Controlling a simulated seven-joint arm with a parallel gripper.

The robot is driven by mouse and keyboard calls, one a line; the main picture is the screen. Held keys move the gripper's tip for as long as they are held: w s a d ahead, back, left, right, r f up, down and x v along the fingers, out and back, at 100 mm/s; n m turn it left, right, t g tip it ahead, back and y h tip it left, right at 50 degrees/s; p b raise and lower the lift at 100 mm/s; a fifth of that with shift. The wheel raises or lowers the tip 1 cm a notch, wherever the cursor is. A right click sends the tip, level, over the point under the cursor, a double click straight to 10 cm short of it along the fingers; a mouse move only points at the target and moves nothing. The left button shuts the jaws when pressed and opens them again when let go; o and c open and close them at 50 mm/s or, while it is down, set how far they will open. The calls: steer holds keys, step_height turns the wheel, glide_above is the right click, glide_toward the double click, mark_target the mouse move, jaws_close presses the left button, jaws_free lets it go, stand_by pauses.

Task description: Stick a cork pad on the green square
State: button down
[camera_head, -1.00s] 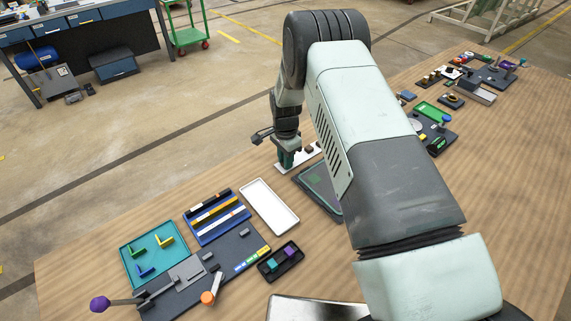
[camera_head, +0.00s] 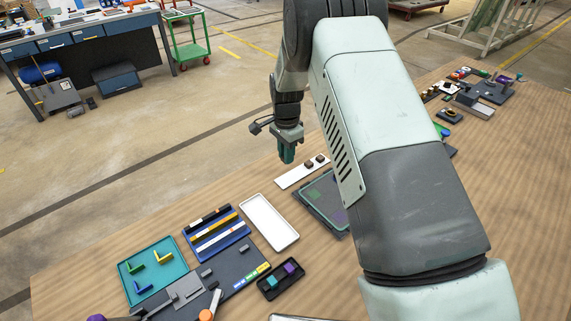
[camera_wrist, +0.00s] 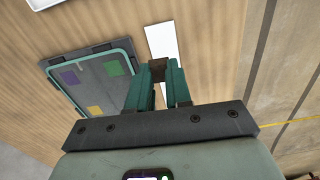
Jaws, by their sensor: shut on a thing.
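My gripper (camera_head: 287,158) is raised above the left end of a white strip (camera_head: 290,179). In the wrist view its teal fingers (camera_wrist: 155,85) are shut on a small dark brown cork pad (camera_wrist: 157,66). Two more dark pads (camera_head: 308,163) sit on the strip's right part in the head view. The dark board (camera_head: 322,203) lies in front of the strip. Its green square (camera_wrist: 114,67) shows bare in the wrist view, beside a purple square (camera_wrist: 69,78) and above a yellow one (camera_wrist: 95,110). My arm hides the board's right part in the head view.
An empty white tray (camera_head: 270,222) lies left of the board. Nearer left are a blue rack (camera_head: 217,234), a teal tray (camera_head: 151,266) and a small black tray (camera_head: 282,279). More kits stand at the far right. The wood around the board is partly bare.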

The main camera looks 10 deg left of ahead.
glide_toward(314, 194)
steer(key=shift+w+f, duration=0.15)
steer(key=shift+f, duration=2.9)
steer(key=shift+f, duration=0.5)
steer(key=c, duration=0.6)
jaws_free()
steer(key=shift+d, duration=0.1)
steer(key=shift+r, duration=3.6)
